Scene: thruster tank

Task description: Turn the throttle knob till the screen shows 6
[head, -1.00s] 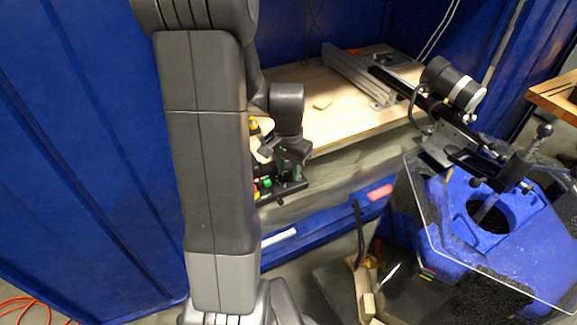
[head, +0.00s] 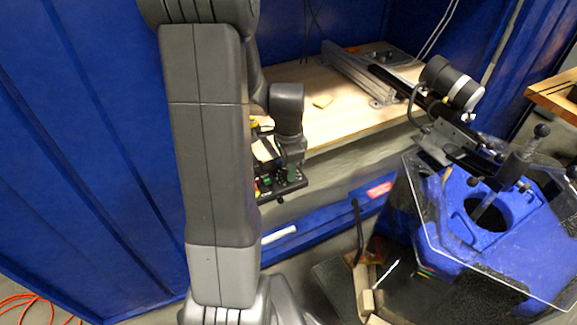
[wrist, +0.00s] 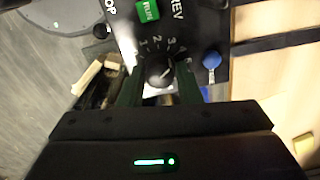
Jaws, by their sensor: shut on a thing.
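The throttle knob (wrist: 159,72) is a small black knob with a pale pointer, on a black panel with a printed dial showing 1, 2, 3 and further marks in the wrist view. Its pointer slants up and to the right. My gripper (wrist: 160,88) has its two dark green fingers on either side of the knob and is shut on it. In the head view, my gripper (head: 291,165) is down at the control box (head: 284,188), and my arm hides part of the box. I cannot make out the screen or any reading in either view.
A green RUN button (wrist: 147,11) and a blue-capped part (wrist: 211,60) are close to the knob. A wooden table (head: 345,110) stands behind the box. A blue stand with a clear plate (head: 440,235) is to the right.

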